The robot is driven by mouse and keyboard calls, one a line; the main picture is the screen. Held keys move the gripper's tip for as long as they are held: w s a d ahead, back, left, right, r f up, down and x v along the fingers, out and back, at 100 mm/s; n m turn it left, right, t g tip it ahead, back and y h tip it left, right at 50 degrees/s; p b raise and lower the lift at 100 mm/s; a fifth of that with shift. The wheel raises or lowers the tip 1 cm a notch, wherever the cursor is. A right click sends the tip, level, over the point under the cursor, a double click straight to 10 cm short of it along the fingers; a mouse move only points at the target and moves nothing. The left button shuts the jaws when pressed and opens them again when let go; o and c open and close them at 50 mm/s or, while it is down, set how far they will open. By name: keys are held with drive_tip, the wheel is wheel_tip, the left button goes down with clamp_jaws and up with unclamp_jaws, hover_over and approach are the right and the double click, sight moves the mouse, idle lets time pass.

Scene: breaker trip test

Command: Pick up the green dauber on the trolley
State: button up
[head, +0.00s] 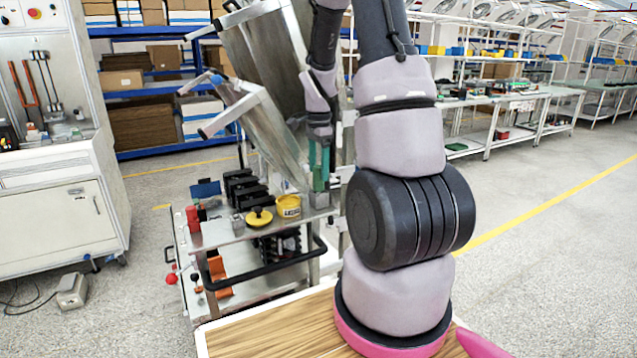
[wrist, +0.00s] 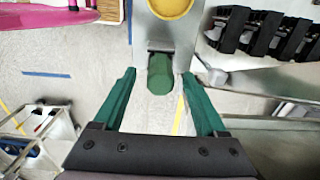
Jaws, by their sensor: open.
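The green dauber (wrist: 160,75) shows in the wrist view as a rounded green end at the edge of a grey metal surface of the trolley (wrist: 153,32). My gripper (wrist: 158,73) is open, with one green finger on each side of the dauber and a visible gap to each. In the head view my gripper (head: 320,168) points down over the right end of the trolley top (head: 224,236). I cannot make the dauber out apart from the green fingers there. How its lower part is held is hidden.
A yellow tin (head: 288,206) stands close to my gripper. A yellow piece with a black knob (head: 259,217), black blocks (head: 244,188) and a red item (head: 193,218) are also on the trolley. Large tilted metal panels (head: 262,130) rise behind. Open floor (head: 540,250) lies to the right.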

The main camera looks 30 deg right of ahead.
sight(319, 178)
drive_tip(key=shift+f, duration=1.9)
clamp_jaws()
drive_tip(key=shift+r, duration=0.15)
wheel_tip(319, 178, up, 10)
drive_tip(key=shift+f, duration=0.1)
